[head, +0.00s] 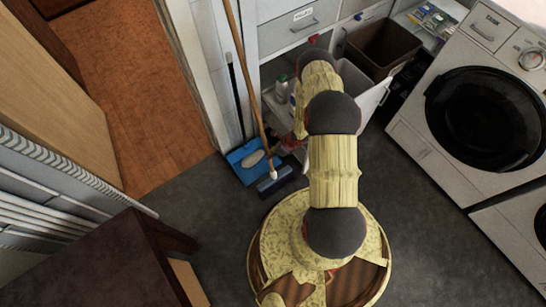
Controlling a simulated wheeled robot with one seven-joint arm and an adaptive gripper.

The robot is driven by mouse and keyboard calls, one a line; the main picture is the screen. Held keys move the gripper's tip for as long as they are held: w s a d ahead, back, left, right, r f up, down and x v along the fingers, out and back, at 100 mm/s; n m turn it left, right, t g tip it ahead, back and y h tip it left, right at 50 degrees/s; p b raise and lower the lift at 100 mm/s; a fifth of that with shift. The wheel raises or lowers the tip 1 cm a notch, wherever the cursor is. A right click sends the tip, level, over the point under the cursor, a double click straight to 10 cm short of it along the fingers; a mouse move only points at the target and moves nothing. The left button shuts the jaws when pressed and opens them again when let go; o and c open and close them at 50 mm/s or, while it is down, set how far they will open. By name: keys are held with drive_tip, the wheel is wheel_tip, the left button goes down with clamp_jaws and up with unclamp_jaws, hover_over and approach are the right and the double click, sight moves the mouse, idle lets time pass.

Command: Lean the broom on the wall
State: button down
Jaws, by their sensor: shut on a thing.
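The broom has a long wooden handle (246,75) that runs from the top edge of the head view down to a blue-grey head (275,179) on the dark floor. The handle is tilted, and its top end is out of view, so I cannot tell whether it touches the wall. My arm reaches over towards the cabinet side. My gripper (288,144) is small and partly hidden beside my arm, low near the bottom of the handle. It appears shut on the broom handle, though the contact is hard to make out.
A blue dustpan (247,158) with a dark upright handle stands just left of the broom. A white door frame (191,57) is behind it. Grey drawers (290,30), a brown bin (384,47) and a washing machine (475,100) stand right.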

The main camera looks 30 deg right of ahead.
drive_tip(key=shift+w+f, duration=0.15)
drive_tip(key=shift+w, duration=0.2)
drive_tip(key=shift+f+b, duration=0.3)
drive_tip(key=shift+b, duration=0.15)
idle(0.5)
drive_tip(key=c, duration=1.7)
unclamp_jaws()
drive_tip(key=shift+o, duration=0.3)
drive_tip(key=shift+s+r, duration=0.1)
drive_tip(key=v, duration=1.1)
drive_tip(key=shift+r, duration=0.35)
drive_tip(key=shift+d, duration=0.1)
